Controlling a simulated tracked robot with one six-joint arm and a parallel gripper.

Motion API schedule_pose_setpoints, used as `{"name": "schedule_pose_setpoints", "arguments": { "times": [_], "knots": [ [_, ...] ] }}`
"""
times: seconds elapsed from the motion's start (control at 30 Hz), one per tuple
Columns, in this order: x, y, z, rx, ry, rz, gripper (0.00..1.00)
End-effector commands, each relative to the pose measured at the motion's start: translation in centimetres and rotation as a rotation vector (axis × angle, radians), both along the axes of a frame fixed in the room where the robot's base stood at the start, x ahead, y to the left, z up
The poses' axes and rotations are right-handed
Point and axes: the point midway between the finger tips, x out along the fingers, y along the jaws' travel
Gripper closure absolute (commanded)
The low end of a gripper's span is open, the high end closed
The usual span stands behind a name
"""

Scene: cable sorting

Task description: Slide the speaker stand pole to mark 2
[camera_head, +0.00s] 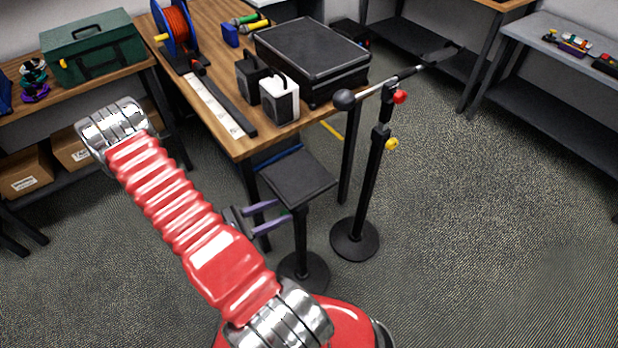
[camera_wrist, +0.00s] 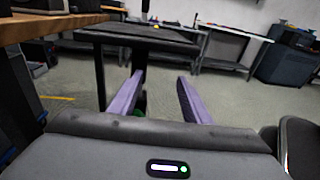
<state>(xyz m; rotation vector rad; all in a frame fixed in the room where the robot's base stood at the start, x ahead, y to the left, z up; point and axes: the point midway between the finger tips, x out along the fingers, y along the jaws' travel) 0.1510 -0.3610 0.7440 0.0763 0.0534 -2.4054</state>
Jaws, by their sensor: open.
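The speaker stand (camera_head: 300,180) has a flat black square top, a black pole (camera_head: 300,235) and a round black base (camera_head: 303,274) on the floor. My gripper (camera_head: 281,214) is open, with its two purple fingers at the left of the pole, below the top plate. In the wrist view, my open fingers (camera_wrist: 160,98) point ahead and the underside of the stand's top (camera_wrist: 140,36) is above them. A small green spot shows by the fingers. I cannot make out any numbered marks on the pole.
A microphone stand (camera_head: 375,170) with a round base and a boom stands just right of the speaker stand. The wooden table (camera_head: 215,135) behind carries a black case (camera_head: 313,55), two small speakers and a cable reel. Open carpet lies at the right.

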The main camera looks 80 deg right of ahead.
Motion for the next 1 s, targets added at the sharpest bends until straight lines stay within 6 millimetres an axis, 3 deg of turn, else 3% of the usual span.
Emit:
{"name": "schedule_pose_setpoints", "arguments": {
  "times": [0.1, 0.3, 0.67, 1.0],
  "knots": [
    [1.5, -1.6, 0.5, -0.034, 0.027, 0.078, 0.56],
    [2.3, -2.3, 1.2, -0.064, 0.039, 0.118, 0.56],
    [2.0, -2.5, 1.2, -0.063, 0.038, 0.115, 0.56],
    [0.0, -4.7, 1.2, -0.062, 0.037, 0.111, 0.56]
  ]
}}
